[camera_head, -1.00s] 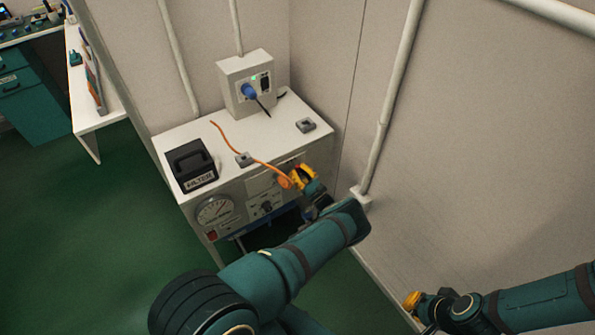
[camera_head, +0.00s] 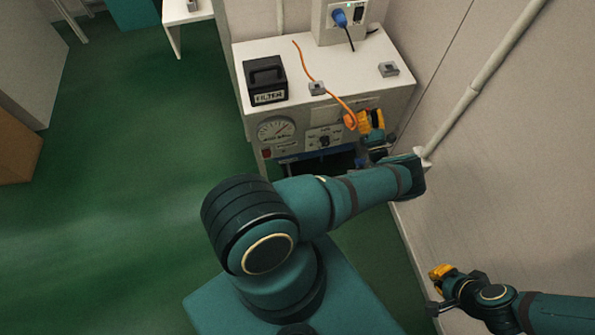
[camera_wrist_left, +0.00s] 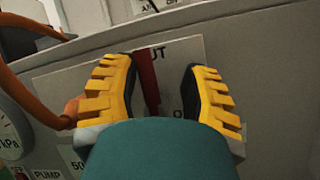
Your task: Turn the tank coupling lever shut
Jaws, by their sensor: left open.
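The red coupling lever (camera_wrist_left: 147,80) stands roughly upright between the yellow fingers of my left gripper (camera_wrist_left: 158,92) in the left wrist view. The fingers are open, with a gap visible on the lever's right; the lever is closer to the left finger. Its lower part is hidden behind my gripper body. A plate (camera_wrist_left: 185,55) behind it shows "UT" above and "O" at lower right. In the head view my left gripper (camera_head: 371,122) is at the cabinet's front and hides the lever. My right gripper (camera_head: 440,278) hangs at lower right, away from the cabinet; its opening is unclear.
An orange hose (camera_head: 325,90) crosses the white cabinet top (camera_head: 350,72) to an orange fitting (camera_head: 350,120) beside my left gripper. A black filter box (camera_head: 265,78) stands on top. A gauge (camera_head: 276,129) is on the front. A wall and pipe (camera_head: 480,85) are close on the right.

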